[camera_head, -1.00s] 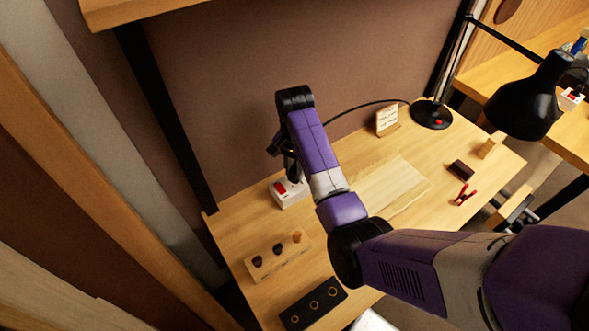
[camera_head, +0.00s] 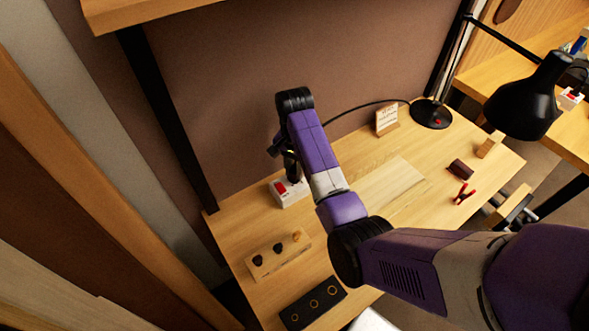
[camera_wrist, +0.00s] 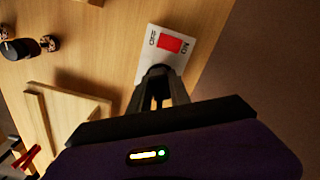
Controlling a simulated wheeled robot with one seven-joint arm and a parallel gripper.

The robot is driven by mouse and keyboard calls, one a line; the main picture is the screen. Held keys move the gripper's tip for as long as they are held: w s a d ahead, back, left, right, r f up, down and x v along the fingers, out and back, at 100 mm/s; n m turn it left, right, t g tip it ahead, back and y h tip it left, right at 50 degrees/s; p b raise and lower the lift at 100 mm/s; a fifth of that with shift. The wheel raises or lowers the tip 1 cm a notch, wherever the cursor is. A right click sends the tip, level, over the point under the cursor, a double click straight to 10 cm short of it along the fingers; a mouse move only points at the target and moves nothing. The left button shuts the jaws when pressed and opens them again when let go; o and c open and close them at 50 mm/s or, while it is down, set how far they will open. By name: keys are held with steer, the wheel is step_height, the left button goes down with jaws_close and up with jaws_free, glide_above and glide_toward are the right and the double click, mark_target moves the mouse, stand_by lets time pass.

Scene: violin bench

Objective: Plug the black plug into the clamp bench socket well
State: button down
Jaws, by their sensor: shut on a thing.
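The socket is a white box (camera_head: 289,193) with a red switch, at the back left of the bench by the wall. It also shows in the wrist view (camera_wrist: 154,52), with its red switch and printed lettering. My gripper (camera_head: 291,176) is over the box's right part, pointing down. In the wrist view its fingers (camera_wrist: 158,84) are shut on the black plug (camera_wrist: 158,71), which is at the box's face beside the switch. The fingers and plug hide the well, so I cannot tell how deep the plug sits.
A black desk lamp (camera_head: 527,100) stands at the back right; a dark cord arcs from its base toward my gripper. A small sign (camera_head: 387,120), a wooden block with pegs (camera_head: 278,257) and a black strip with rings (camera_head: 313,303) are on the bench. Another socket box (camera_head: 571,98) is on the right bench.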

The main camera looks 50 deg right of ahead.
mark_target(295, 169)
steer(key=shift+f+b, duration=0.55)
steer(key=shift+f, duration=0.6)
steer(key=c, duration=1.1)
jaws_free()
step_height(295, 169, up, 8)
steer(key=shift+f, duration=0.1)
steer(key=shift+s, duration=0.1)
